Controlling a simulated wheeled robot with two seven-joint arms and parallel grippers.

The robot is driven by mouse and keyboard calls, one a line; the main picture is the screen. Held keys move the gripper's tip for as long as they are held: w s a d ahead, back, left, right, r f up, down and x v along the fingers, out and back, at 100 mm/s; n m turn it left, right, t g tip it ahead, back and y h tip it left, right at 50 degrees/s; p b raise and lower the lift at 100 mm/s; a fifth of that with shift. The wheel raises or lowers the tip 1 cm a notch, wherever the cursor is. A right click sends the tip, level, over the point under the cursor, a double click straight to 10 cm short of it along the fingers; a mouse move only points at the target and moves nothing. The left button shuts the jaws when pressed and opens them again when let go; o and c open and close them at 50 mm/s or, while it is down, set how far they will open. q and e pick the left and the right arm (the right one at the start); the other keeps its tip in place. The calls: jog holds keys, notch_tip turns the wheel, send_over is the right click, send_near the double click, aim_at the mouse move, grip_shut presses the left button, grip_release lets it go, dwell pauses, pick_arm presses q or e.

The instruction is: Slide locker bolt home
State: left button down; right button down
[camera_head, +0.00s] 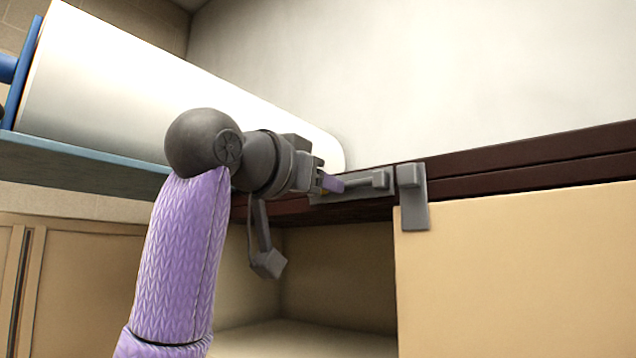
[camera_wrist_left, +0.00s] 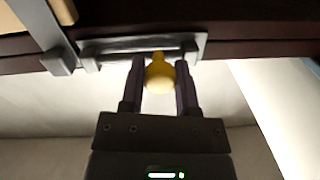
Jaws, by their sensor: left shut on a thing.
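The grey locker bolt (camera_head: 360,184) lies on its back plate along the dark red-brown rail. Its right end is a short way from the grey keeper (camera_head: 411,196) at the door's top left corner. My left gripper (camera_head: 328,184) is at the left part of the bolt. In the left wrist view, its two fingers (camera_wrist_left: 160,66) are shut on the bolt's yellow knob (camera_wrist_left: 159,77), one on each side. There the bolt (camera_wrist_left: 115,53) and the keeper (camera_wrist_left: 60,62) show with a small gap between them. The knob is mostly hidden in the head view.
The tan locker door (camera_head: 515,270) stands right of an open compartment (camera_head: 335,270). A large white roll (camera_head: 130,90) on a blue holder lies behind my left arm. A pale wall rises behind the rail.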

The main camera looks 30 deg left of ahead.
pick_arm(q)
jog(key=d, duration=0.4)
jog(key=shift+s+d+b, duration=0.15)
jog(key=shift+s+b, duration=0.05)
jog(key=shift+b, duration=0.1)
jog(key=c, duration=0.6)
grip_release()
jog(key=shift+c, duration=0.2)
jog(key=o, duration=0.3)
jog(key=shift+s+d, duration=0.1)
jog(key=shift+d, duration=0.05)
jog(key=shift+s, duration=0.1)
jog(key=b, duration=0.5)
send_near(366, 186)
jog(key=s, duration=0.4)
jog(key=shift+s, duration=0.4)
